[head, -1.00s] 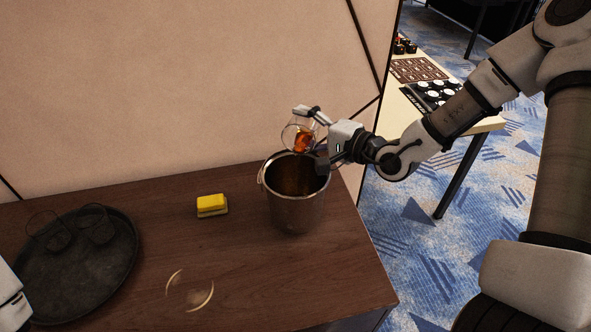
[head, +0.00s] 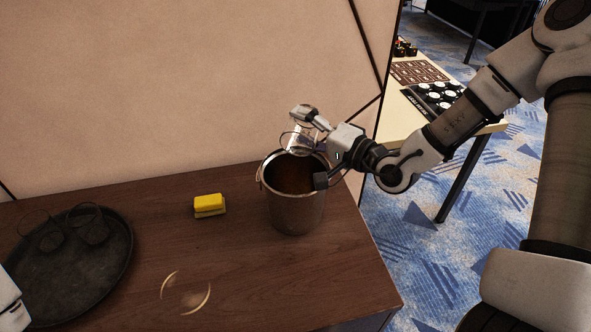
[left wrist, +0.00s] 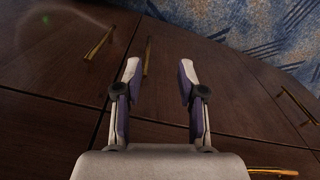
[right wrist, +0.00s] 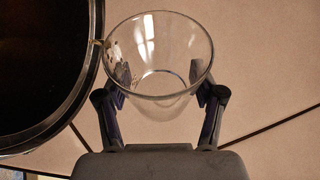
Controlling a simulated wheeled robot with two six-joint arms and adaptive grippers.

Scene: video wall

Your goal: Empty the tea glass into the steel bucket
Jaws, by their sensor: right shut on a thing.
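The tea glass (head: 303,139) is clear and looks empty. My right gripper (head: 311,132) is shut on it and holds it tipped over the mouth of the steel bucket. In the right wrist view the glass (right wrist: 160,55) sits between both fingers (right wrist: 163,95), with a few brown specks near its left rim. The steel bucket (head: 296,212) stands upright on the table with dark brown liquid inside; its dark mouth (right wrist: 40,60) shows at the left of the right wrist view. My left gripper (left wrist: 158,80) is open and empty in front of dark wooden cabinet doors.
A yellow sponge (head: 209,205) lies left of the bucket. A round black tray (head: 75,280) with glasses (head: 92,229) is at the left. A clear round object (head: 186,293) is near the front of the brown table (head: 300,275). The wall (head: 180,90) rises close behind.

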